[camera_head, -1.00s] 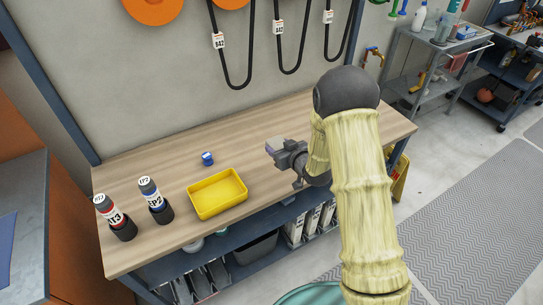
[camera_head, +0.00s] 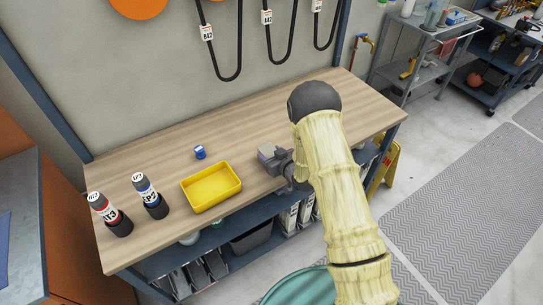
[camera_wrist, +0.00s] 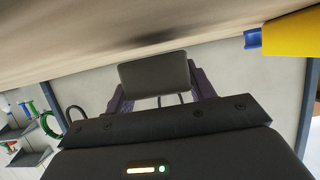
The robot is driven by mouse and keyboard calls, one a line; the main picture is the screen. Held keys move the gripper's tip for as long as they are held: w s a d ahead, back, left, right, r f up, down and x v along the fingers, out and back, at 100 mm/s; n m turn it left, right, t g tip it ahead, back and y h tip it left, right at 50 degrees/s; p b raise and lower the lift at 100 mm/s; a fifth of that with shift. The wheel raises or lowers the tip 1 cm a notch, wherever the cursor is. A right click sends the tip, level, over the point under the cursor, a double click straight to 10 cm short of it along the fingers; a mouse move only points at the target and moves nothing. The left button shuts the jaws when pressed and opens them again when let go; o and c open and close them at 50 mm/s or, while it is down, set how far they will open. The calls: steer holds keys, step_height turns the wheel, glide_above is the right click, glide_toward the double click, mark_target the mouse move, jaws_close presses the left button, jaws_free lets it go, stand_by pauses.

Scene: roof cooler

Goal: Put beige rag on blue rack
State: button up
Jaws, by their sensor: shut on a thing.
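My gripper (camera_head: 266,157) is over the right part of the wooden workbench, to the right of the yellow tray. In the wrist view its fingers (camera_wrist: 155,85) are shut on a flat, rounded, grey-looking block, likely the folded beige rag (camera_wrist: 155,73). The block looks dark in shade, so its beige colour is hard to confirm. In the head view the held thing is small and mostly merges with the gripper. A dark blue shelved cart (camera_head: 519,44) stands at the far upper right; I cannot tell whether it is the blue rack.
The workbench (camera_head: 330,105) carries the yellow tray (camera_head: 211,205), a small blue item (camera_head: 199,152) and two labelled bottles (camera_head: 105,212) (camera_head: 147,193). Black hoses hang behind it. A grey trolley (camera_head: 425,50) and a yellow floor sign (camera_head: 385,168) stand right. Open floor lies at lower right.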

steer(key=shift+f, duration=0.7)
steer(key=shift+w+f, duration=0.1)
steer(key=shift+f, duration=0.1)
steer(key=o, duration=1)
steer(key=shift+d, duration=0.2)
steer(key=shift+a+r, duration=0.1)
steer(key=shift+a, duration=0.15)
steer(key=shift+r, duration=0.1)
steer(key=b+v, duration=0.3)
steer(key=v, duration=0.9)
steer(key=shift+d, duration=0.15)
